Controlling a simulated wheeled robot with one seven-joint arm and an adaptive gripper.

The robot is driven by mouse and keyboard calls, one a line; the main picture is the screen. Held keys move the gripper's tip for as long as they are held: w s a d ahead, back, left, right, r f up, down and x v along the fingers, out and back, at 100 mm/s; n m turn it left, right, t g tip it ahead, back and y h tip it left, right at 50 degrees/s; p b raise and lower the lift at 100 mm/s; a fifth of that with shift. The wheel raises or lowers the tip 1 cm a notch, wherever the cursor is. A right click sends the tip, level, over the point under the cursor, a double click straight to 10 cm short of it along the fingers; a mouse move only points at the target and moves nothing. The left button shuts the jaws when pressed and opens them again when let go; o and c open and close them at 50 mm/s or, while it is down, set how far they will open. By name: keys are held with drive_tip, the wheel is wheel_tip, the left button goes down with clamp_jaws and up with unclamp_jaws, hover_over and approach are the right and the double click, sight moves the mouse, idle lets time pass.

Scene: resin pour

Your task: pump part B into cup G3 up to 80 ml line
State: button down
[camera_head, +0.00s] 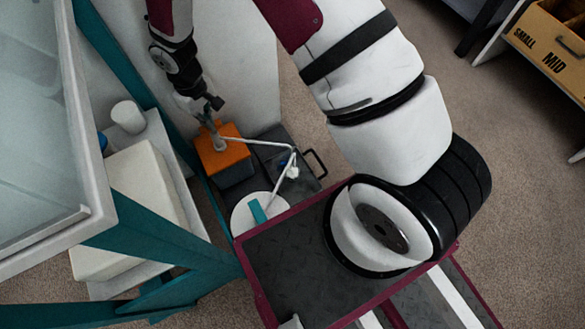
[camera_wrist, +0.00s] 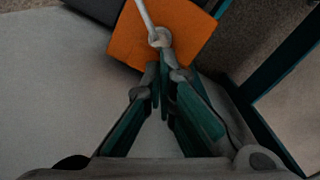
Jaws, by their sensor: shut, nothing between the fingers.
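The orange-topped container (camera_head: 222,155) has a dark body and stands on the floor level beside the teal frame. A grey pump fitting (camera_head: 217,141) rises from its top, and a thin white spout (camera_head: 258,143) runs from it to the right. My gripper (camera_head: 211,122) is above the orange top at the pump. In the wrist view its fingers (camera_wrist: 160,78) are shut and empty, close to the pump's grey round head (camera_wrist: 160,38) over the orange top (camera_wrist: 185,30). Whether they touch it I cannot tell. A small whitish item (camera_head: 291,171) is near the spout's end; no G3 label or 80 ml line is readable.
A dark grey box with a black handle (camera_head: 316,163) stands right of the orange container. A white round top with a teal strip (camera_head: 240,212) is in front. The teal frame (camera_head: 135,65) closes off the left. A white cup (camera_head: 127,116) stands on a shelf there.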

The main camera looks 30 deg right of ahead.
drive_tip(key=shift+f, duration=0.35)
drive_tip(key=shift+r, duration=0.15)
drive_tip(key=shift+r+p, duration=0.8)
drive_tip(key=shift+r, duration=0.4)
wheel_tip(320, 180, up, 6)
drive_tip(key=p, duration=0.4)
drive_tip(key=shift+r, duration=0.1)
